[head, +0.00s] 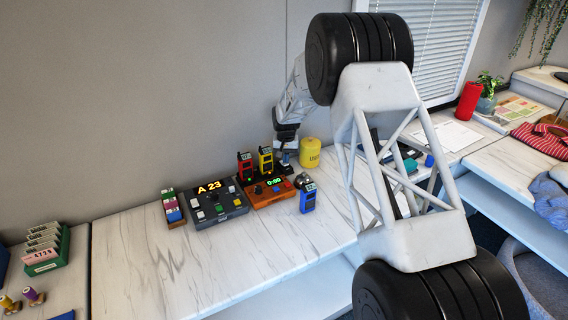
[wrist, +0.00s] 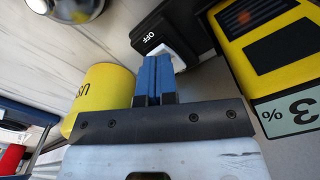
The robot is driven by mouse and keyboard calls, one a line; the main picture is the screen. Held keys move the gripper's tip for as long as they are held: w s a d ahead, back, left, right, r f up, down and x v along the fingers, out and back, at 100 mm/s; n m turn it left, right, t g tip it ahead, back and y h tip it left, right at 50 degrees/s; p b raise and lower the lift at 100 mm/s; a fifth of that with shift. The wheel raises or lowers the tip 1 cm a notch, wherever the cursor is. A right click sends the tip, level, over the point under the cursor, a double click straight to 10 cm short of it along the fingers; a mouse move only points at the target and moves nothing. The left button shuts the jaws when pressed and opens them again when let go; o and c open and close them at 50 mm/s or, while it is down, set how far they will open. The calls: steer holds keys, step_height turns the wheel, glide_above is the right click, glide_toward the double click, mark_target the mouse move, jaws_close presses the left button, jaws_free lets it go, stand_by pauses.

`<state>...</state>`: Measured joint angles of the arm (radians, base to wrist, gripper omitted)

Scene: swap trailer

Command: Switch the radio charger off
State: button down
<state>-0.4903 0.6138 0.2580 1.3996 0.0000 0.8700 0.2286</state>
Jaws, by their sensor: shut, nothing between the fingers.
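My gripper (wrist: 156,66) has blue fingers closed together with nothing between them. In the wrist view its tips are right at a black switch housing (wrist: 160,27) marked OFF, with a pale rocker (wrist: 179,60) beside the tips. I cannot tell whether they touch or which way the rocker is tipped. A yellow radio (wrist: 265,45) stands to the right, above a label reading 3%. In the head view my gripper (head: 285,157) is just right of the yellow radio (head: 266,162) and a red radio (head: 245,167). The switch cannot be made out there.
An orange-brown box (head: 268,193) with a green display, a blue radio (head: 307,200) and a grey panel (head: 217,205) are nearby. The front worktop is clear.

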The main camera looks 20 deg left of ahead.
steer(key=shift+f, duration=0.6)
stand_by(0.5)
steer(key=shift+r, duration=3.55)
steer(key=shift+d+r, duration=0.1)
